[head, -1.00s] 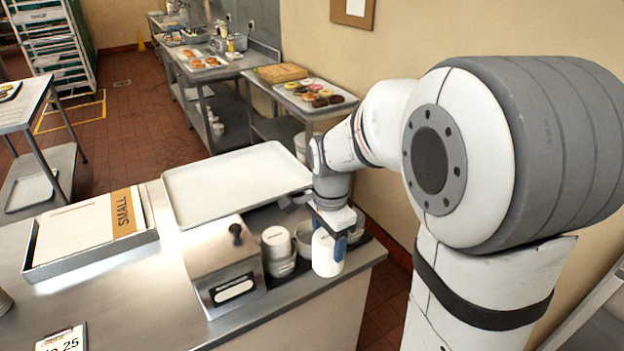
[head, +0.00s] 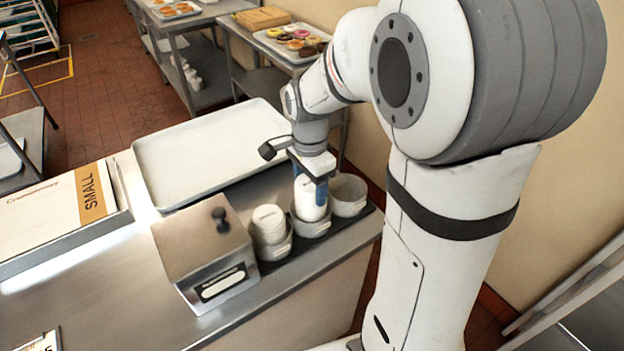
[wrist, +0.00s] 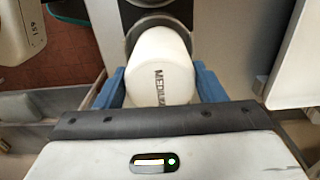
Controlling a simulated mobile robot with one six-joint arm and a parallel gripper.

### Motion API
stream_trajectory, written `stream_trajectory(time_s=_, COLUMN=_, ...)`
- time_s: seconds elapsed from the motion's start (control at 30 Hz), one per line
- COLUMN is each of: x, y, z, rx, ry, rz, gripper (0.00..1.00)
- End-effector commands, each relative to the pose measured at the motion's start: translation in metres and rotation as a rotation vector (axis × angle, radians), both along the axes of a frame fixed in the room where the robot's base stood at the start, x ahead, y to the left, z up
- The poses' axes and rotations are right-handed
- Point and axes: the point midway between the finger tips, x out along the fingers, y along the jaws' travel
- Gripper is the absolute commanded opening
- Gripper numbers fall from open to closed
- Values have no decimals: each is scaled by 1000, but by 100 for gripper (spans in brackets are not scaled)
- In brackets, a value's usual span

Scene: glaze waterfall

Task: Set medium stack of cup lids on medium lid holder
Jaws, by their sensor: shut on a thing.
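My gripper (head: 310,190) is shut on a white stack of lids (head: 308,205), its blue fingers on either side. In the wrist view the stack (wrist: 160,52) reads "MEDIUM" and sits between the fingers. The stack is upright, with its lower end at the mouth of the middle grey round holder (head: 309,228). I cannot tell whether it rests on the holder's bottom. In the wrist view a grey ring shows just beyond the stack.
A left holder (head: 275,252) carries another white lid stack (head: 268,222). The right holder (head: 349,197) looks empty. A metal dispenser box (head: 205,255) stands left of the holders. A large empty tray (head: 205,155) lies behind, with a "SMALL" box (head: 70,205) further left.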

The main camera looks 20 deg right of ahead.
Motion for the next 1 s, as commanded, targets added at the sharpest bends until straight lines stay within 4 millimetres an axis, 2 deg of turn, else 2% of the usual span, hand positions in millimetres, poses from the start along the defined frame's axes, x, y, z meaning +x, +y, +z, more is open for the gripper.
stream_trajectory(time_s=0.03, x=0, y=0, z=-10, rx=0, ry=1, rz=0, gripper=40)
stream_trajectory(time_s=0.23, x=0, y=-1, z=-24, rx=0, ry=0, rz=-1, gripper=40)
stream_trajectory(time_s=1.0, x=-1, y=0, z=-25, rx=0, ry=0, rz=-2, gripper=40)
